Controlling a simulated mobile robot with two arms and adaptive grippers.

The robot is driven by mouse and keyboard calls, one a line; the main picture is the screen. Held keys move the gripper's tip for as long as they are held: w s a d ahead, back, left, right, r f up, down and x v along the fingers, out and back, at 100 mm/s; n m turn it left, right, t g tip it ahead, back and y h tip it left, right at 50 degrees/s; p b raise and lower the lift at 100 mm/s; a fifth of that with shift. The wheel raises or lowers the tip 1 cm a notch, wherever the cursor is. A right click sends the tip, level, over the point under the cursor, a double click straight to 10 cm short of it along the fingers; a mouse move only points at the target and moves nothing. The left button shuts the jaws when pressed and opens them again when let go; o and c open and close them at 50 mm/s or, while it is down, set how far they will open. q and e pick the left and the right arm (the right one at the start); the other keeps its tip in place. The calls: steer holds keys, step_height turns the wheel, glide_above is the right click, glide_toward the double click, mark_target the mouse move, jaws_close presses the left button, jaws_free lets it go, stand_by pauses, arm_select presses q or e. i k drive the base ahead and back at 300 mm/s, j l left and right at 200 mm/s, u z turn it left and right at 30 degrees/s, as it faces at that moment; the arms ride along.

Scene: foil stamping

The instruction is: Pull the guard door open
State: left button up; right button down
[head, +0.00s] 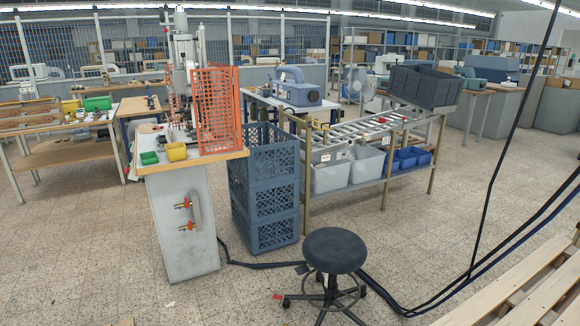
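The orange mesh guard (214,118) stands upright at the right side of the worktop of the stamping machine's stand. It shows a wide panel and a narrow side panel meeting at an angle. I cannot tell which part is the door, how far it stands open, or whether it has a handle. The grey stamping machine (184,58) rises behind and to the left of the mesh, which partly hides it. The stand (182,240) is a pale block under a wooden top. Neither of my grippers is in view.
A blue crate stack (272,228) stands right of the stand, beside a roller conveyor (372,131) with bins below. A black stool (334,250) stands in front. Dark cables run across the floor (110,255), which is clear left of the stand. Wooden slats (525,295) lie lower right.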

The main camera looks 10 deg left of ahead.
mark_target(231, 79)
steer(key=i+j+u, duration=0.35)
steer(key=i+u, duration=0.35)
steer(key=i, duration=0.2)
